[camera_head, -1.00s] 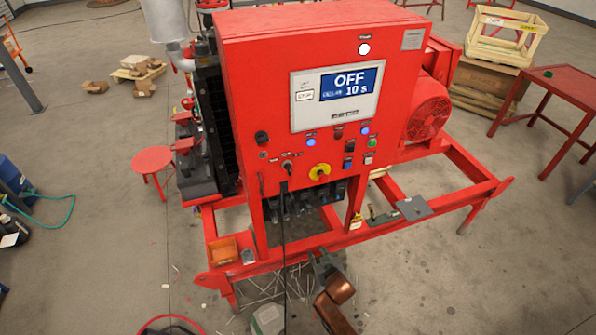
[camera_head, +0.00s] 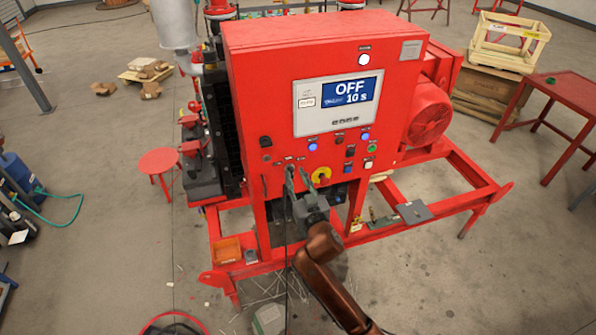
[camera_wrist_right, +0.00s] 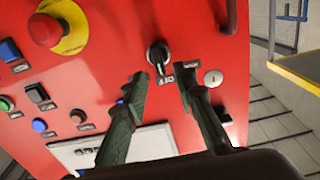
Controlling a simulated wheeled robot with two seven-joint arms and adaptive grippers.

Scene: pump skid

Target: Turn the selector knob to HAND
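The selector knob (camera_wrist_right: 158,57) is black with a pale pointer line and sits on the red panel, with a small label beside it. In the wrist view it lies just beyond and between my right fingertips, apart from them. My right gripper (camera_wrist_right: 160,76) is open and empty, its two dark green fingers pointing at the panel. In the head view the right gripper (camera_head: 298,178) is in front of the panel's lower left, and its fingers largely cover the knob. The display (camera_head: 351,92) reads OFF and 10 s. My left gripper is out of view.
The yellow-ringed red emergency stop (camera_wrist_right: 66,26) is close beside the knob. A keyed lock (camera_wrist_right: 213,78) is on its other side. Several buttons and blue lamps (camera_head: 313,147) are near. A black cable hangs before the skid frame (camera_head: 380,236).

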